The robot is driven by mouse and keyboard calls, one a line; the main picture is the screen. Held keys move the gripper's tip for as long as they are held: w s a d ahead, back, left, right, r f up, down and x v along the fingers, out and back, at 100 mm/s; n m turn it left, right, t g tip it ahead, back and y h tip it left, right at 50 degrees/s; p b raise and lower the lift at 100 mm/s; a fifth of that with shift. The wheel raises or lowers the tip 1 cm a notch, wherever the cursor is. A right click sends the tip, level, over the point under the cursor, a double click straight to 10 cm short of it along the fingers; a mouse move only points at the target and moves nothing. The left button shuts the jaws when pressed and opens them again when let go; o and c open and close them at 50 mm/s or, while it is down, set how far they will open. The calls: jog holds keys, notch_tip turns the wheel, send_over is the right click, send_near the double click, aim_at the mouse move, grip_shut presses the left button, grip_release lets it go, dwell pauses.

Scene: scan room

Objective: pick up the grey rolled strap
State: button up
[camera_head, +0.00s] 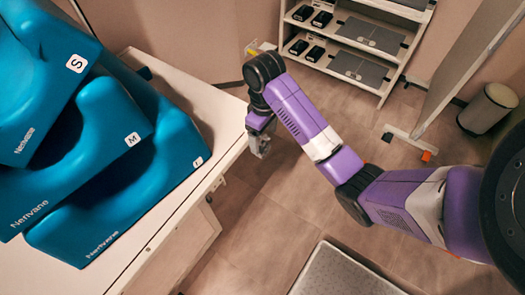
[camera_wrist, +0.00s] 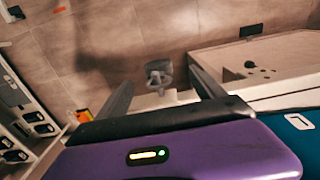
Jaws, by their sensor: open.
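My gripper (camera_head: 261,148) hangs over the floor just right of the white table's edge, below the dark wrist joint. In the wrist view its two fingers stand wide apart. A small grey, rounded thing (camera_wrist: 158,71) shows between and beyond them. It may be the grey rolled strap, but it is too small and blurred to be sure. It appears apart from both fingers, beside a pale surface. I cannot make out a strap in the head view.
Blue cushions (camera_head: 78,145) cover much of the white table (camera_head: 222,112) at left. Shelves (camera_head: 362,45) with dark boxes stand at the back. A bin (camera_head: 487,108) is at right, and a grey-topped platform (camera_head: 340,275) is in front. Floor between is clear.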

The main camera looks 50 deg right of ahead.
aim_at(264, 146)
jog(key=shift+d+f+b, duration=0.1)
jog(key=shift+f+b, duration=1.35)
jog(key=shift+f, duration=1.1)
jog(key=c, duration=1.5)
jog(key=shift+r, duration=0.1)
